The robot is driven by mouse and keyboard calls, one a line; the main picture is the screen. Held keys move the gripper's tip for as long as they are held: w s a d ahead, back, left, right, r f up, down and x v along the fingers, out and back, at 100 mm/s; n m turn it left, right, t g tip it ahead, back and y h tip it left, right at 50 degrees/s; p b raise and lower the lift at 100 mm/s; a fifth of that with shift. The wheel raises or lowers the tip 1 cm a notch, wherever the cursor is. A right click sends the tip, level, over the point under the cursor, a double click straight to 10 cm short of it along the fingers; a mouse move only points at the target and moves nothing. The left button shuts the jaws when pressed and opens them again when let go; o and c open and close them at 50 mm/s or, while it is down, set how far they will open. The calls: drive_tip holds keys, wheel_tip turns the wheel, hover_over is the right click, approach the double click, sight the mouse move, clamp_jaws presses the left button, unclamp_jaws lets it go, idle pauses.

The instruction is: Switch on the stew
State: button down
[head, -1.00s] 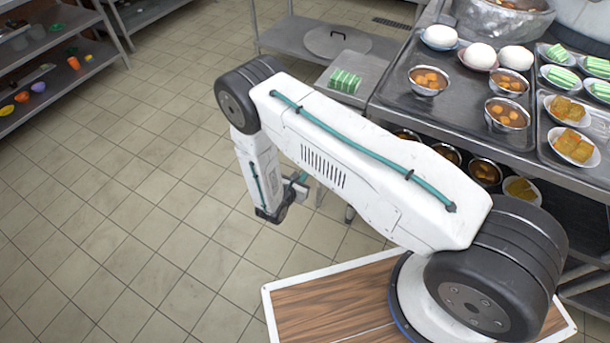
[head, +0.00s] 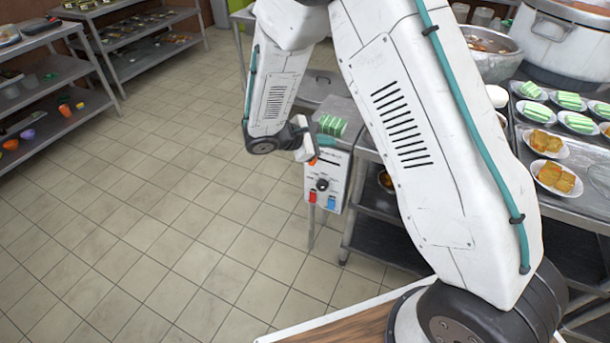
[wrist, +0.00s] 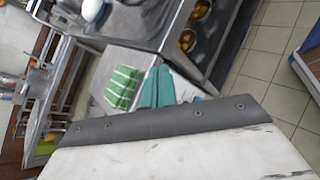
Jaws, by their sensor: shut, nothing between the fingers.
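A white control box (head: 338,168) stands at the end of the steel counter in the head view. Its front has a black knob (head: 322,184), a red switch (head: 312,198) and a blue switch (head: 331,202). Their settings are too small to tell. My gripper (wrist: 157,72) shows teal fingers closed together in the wrist view, with nothing between them. In the head view my gripper end is by the upper left of the box front; contact cannot be told. A large steel pot (head: 565,45) and a pan of food (head: 488,48) stand at the back right.
Plates of food (head: 555,177) fill the counter at right. Shelves (head: 60,75) stand at far left. The tiled floor (head: 150,220) is clear.

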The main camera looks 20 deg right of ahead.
drive_tip(key=s+d+r+m+g+y, duration=0.2)
drive_tip(key=s+d+r+m+y, duration=0.15)
drive_tip(key=s+r, duration=0.5)
drive_tip(key=s+d+r+m+g+y, duration=0.2)
drive_tip(key=s+r+m, duration=0.3)
drive_tip(key=s+r, duration=0.35)
drive_tip(key=s+a+r+m+t+y, duration=0.1)
drive_tip(key=s+a+r+m+y, duration=0.1)
drive_tip(key=s, duration=0.6)
drive_tip(key=s+a+r+m+t+y, duration=0.2)
drive_tip(key=s+a+r+m+y, duration=0.1)
drive_tip(key=s, duration=0.5)
drive_tip(key=shift+s+a+r+m+y, duration=0.2)
drive_tip(key=shift+r+m+y, duration=0.15)
drive_tip(key=shift+r+y, duration=0.45)
drive_tip(key=shift+f, duration=0.2)
